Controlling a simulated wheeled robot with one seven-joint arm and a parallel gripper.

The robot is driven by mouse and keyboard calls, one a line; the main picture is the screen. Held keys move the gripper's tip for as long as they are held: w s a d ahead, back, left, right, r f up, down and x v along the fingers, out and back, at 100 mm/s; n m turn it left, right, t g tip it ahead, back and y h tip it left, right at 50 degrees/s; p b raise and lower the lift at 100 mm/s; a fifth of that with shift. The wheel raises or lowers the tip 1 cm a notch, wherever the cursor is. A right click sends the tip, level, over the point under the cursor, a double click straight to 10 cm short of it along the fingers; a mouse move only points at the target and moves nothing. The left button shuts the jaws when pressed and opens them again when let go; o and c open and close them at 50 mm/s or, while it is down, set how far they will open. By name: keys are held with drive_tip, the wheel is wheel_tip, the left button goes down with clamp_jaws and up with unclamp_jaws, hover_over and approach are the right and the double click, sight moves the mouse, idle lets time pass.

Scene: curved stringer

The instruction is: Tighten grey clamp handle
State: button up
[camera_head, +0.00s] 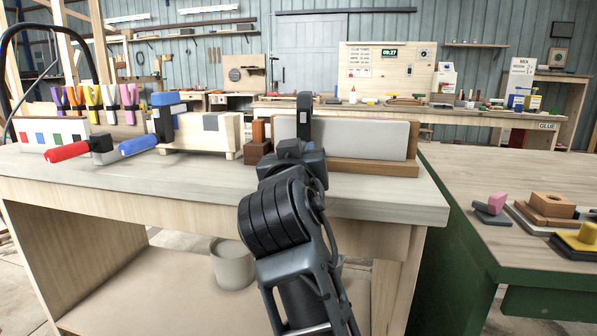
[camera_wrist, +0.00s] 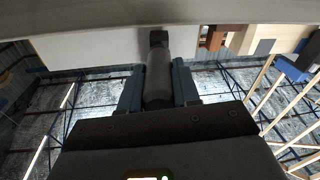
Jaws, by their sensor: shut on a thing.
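My gripper (camera_wrist: 157,82) is shut on the grey clamp handle (camera_wrist: 157,70), a dark grey cylinder between its two fingers in the wrist view. The handle's far end meets a dark block just beyond the fingertips. In the head view my gripper (camera_head: 291,160) is at the front of the bench, below the dark upright grey clamp (camera_head: 304,108). The clamp stands at the left end of a pale grey panel (camera_head: 362,137) in a wooden holder. My wrist and arm hide the handle and the fingertips in the head view.
To the left are a red clamp handle (camera_head: 67,152), a blue clamp handle (camera_head: 138,145) and a pale wooden block assembly (camera_head: 212,133). A reddish-brown block (camera_head: 258,148) stands close left of my gripper. The bench top's (camera_head: 395,198) front right is clear.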

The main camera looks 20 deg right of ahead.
drive_tip(key=m+b, duration=0.4)
drive_tip(key=m, duration=0.1)
drive_tip(key=shift+f+m+b, duration=0.2)
drive_tip(key=shift+m+b, duration=0.1)
drive_tip(key=shift+b, duration=0.05)
clamp_jaws()
drive_tip(key=shift+d+r+m+b, duration=0.1)
drive_tip(key=shift+r+m+b, duration=0.05)
drive_tip(key=shift+m+b, duration=1.35)
drive_tip(key=shift+m, duration=0.5)
drive_tip(key=o, duration=1)
unclamp_jaws()
drive_tip(key=shift+o, duration=0.2)
drive_tip(key=shift+s, duration=0.1)
drive_tip(key=p+v, duration=0.1)
drive_tip(key=v, duration=0.6)
drive_tip(key=shift+s+a, duration=0.2)
drive_tip(key=shift+s, duration=0.1)
